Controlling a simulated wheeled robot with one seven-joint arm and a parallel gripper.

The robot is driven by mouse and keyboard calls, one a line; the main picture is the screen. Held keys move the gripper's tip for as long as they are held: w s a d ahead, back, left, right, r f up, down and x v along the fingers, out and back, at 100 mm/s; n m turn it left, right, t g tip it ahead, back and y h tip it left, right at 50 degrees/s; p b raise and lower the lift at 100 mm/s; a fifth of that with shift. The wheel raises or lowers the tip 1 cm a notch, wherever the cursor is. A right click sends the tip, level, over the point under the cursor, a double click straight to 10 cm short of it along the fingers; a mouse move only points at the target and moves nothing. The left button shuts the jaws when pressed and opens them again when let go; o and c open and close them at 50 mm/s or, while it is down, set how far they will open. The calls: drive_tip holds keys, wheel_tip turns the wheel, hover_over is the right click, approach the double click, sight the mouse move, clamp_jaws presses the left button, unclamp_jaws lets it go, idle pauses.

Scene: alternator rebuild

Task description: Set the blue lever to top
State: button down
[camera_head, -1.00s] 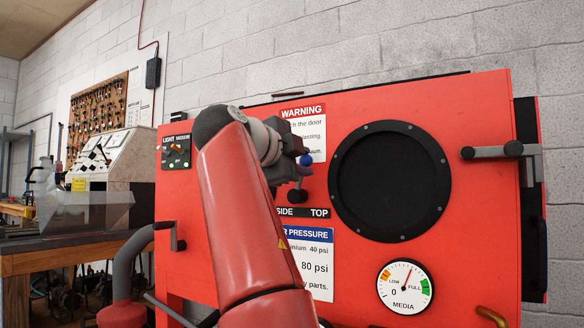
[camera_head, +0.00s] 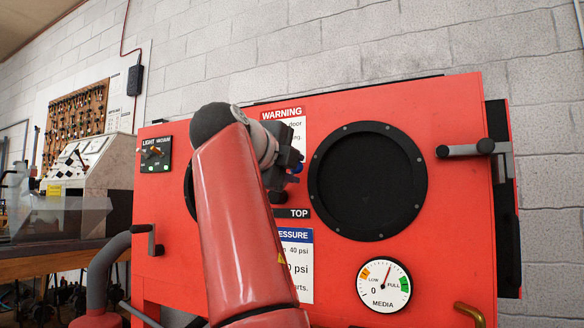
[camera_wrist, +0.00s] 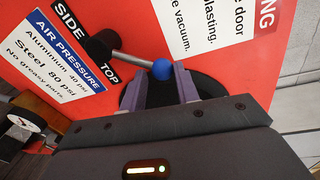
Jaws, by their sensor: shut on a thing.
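The blue lever has a blue ball knob (camera_wrist: 162,69) on a grey rod from a black pivot on the red cabinet. In the wrist view the knob lies between the fingers of my gripper (camera_wrist: 158,82), close to the right finger; the gripper is shut on it. In the head view my gripper (camera_head: 291,166) is at the knob, which is partly hidden. The lever leans up and to the right of its pivot (camera_head: 278,197). A TOP label (camera_head: 293,213) sits below the pivot. The SIDE label (camera_wrist: 72,22) shows in the wrist view.
A round black window (camera_head: 368,181) is right of the lever, with a media gauge (camera_head: 385,285) below. A light and vacuum switch plate (camera_head: 156,154) is left of my arm.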

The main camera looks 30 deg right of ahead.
drive_tip(key=shift+w+a+f, duration=0.1)
drive_tip(key=shift+w+a, duration=0.1)
drive_tip(key=shift+w, duration=0.1)
drive_tip(key=c, duration=1)
unclamp_jaws()
drive_tip(key=shift+s, duration=0.15)
drive_tip(key=v, duration=0.7)
drive_tip(key=shift+s+a+b, duration=0.15)
drive_tip(key=shift+a+b, duration=0.15)
